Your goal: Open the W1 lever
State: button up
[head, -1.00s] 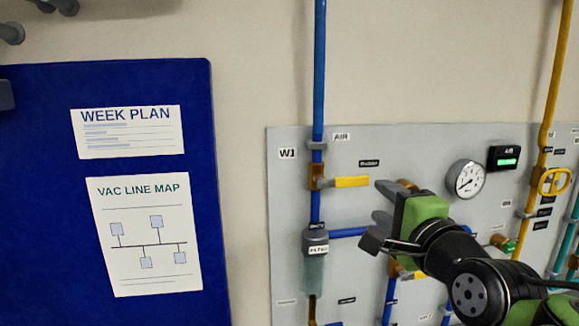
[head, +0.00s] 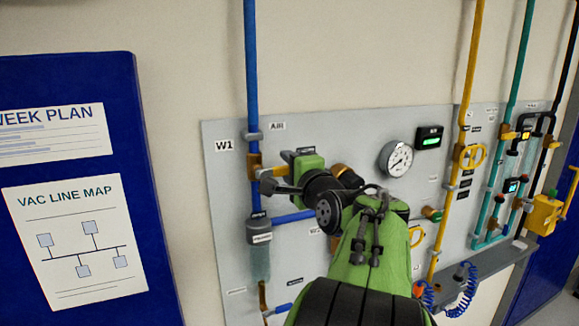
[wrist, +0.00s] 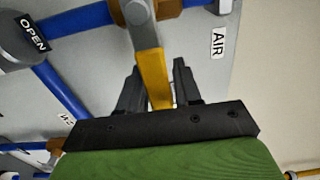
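The W1 lever (head: 274,171) is a yellow handle on a brass valve (head: 254,166) in the blue vertical AIR pipe, beside the W1 label (head: 224,146). It points right, across the pipe. My gripper (head: 270,177) is at the lever and hides part of it in the head view. In the wrist view the yellow lever (wrist: 152,75) runs between the two dark fingers of my gripper (wrist: 157,78). The fingers stand apart on either side, with a visible gap on the right; the left finger is close to the lever, and contact cannot be told.
A grey filter unit (head: 260,232) hangs on the pipe below the lever. A pressure gauge (head: 396,159) and green display (head: 430,138) are to the right. Yellow (head: 468,80) and teal pipes stand further right. An OPEN label (wrist: 33,33) shows in the wrist view.

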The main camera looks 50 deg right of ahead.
grip_shut()
